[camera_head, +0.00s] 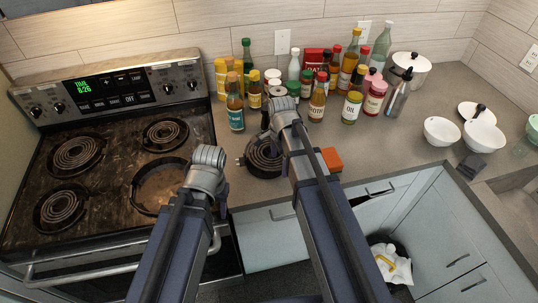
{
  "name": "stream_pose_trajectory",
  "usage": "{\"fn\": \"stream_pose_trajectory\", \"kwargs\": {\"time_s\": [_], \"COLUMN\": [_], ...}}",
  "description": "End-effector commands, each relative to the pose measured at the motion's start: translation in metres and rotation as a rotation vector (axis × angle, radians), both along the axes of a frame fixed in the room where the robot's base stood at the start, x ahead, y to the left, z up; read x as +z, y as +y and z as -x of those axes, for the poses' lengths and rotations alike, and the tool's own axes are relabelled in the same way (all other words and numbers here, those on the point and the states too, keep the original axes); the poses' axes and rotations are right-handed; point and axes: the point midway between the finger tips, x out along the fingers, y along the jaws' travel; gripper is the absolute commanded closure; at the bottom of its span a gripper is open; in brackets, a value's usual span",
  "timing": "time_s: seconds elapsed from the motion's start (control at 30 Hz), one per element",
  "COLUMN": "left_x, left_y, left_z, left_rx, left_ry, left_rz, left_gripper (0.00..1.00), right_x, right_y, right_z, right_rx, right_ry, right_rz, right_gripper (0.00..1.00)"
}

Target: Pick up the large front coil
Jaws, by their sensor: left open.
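A dark round coil (259,165) lies on the counter just right of the stove, partly hidden by my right arm. The stove's front right burner (160,187) shows a wide bare pan with no coil in it. A smaller coil (62,207) sits in the front left burner. My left gripper (218,192) is open near the stove's right front edge, left of the counter coil; its fingers are mostly hidden behind the wrist. My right gripper (268,134) is above the back of the counter coil, close to the bottles; its fingers cannot be made out clearly.
Two more coils sit at the stove's back left (77,155) and back right (165,135). Several bottles and jars (317,100) crowd the counter's back. An orange sponge (332,159) lies right of my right arm. White bowls (442,131) stand further right, with bare counter between.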

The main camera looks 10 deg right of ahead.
Motion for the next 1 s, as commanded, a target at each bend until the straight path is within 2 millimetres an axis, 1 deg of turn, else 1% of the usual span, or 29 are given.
{"fn": "stream_pose_trajectory", "kwargs": {"time_s": [0.03,0.07,0.87,1.0], "left_x": [0.0002,0.0003,0.0001,0.0003], "left_y": [0.0000,0.0000,0.0000,0.0000], "left_z": [0.0000,0.0000,0.0000,0.0000], "left_rx": [0.000,0.000,0.000,0.000], "left_ry": [0.000,0.000,0.000,0.000], "left_rz": [0.000,0.000,0.000,0.000], "left_gripper": [0.50,0.50,0.50,0.50], "right_x": [0.0003,0.0003,0.0001,0.0003], "right_y": [0.0001,0.0001,-0.0001,-0.0001], "right_z": [0.0000,0.0000,0.0000,-0.0002], "right_rx": [0.000,0.000,0.000,0.000], "right_ry": [0.000,0.000,0.000,-0.001], "right_rz": [0.000,0.000,0.000,0.000], "right_gripper": [0.05,0.08,0.98,0.98]}}
